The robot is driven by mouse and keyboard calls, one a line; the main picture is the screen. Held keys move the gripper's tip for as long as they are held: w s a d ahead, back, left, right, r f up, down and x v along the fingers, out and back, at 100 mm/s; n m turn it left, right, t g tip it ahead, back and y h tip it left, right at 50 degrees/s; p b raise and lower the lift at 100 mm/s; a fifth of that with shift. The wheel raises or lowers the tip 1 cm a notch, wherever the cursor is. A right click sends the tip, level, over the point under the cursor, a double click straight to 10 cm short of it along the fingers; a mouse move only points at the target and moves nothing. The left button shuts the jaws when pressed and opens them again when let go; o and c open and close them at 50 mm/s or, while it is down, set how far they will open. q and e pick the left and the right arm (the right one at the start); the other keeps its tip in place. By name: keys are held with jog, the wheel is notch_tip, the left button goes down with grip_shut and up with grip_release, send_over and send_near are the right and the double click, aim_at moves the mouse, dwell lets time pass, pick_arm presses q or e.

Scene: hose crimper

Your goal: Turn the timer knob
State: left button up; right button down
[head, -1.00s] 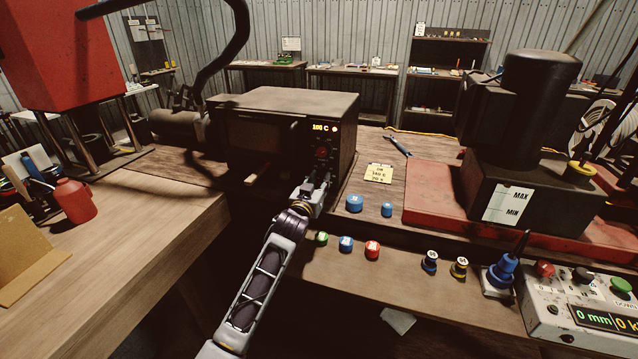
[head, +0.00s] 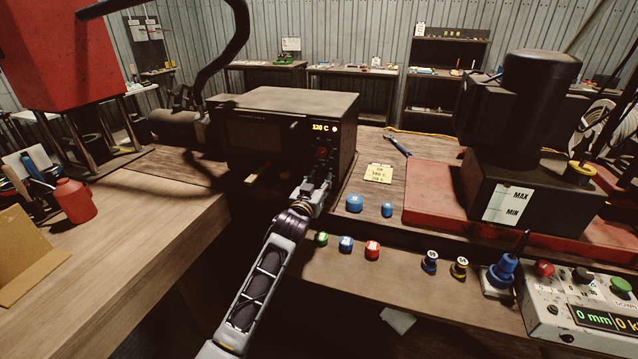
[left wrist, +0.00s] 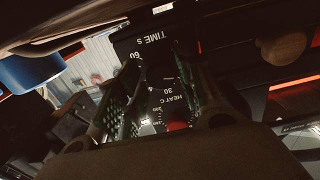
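The black oven (head: 284,98) stands at the back of the bench, its lit display (head: 320,128) reading about 120 C. A red knob (head: 321,152) shows under the display. My left gripper (head: 320,181) is at the lower part of the control panel, hiding what lies there. In the left wrist view, its two fingers (left wrist: 160,75) stand apart on either side of the dark timer dial area, under the label TIME S (left wrist: 151,38). The timer knob is too dark there to tell whether the fingers touch it. The HEAT C dial and its red knob (left wrist: 178,125) show below. My right gripper is out of view.
A yellow note (head: 379,173), blue caps (head: 355,203) and a wrench (head: 398,146) lie right of the oven. A red bottle (head: 75,200) stands on the left bench.

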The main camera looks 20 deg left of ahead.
pick_arm(q)
jog(key=shift+o, duration=0.9)
jog(key=shift+s, duration=0.2)
jog(key=s, duration=1.1)
jog(key=shift+s+a, duration=0.25)
jog(key=shift+s, duration=0.05)
jog(key=shift+f, duration=0.1)
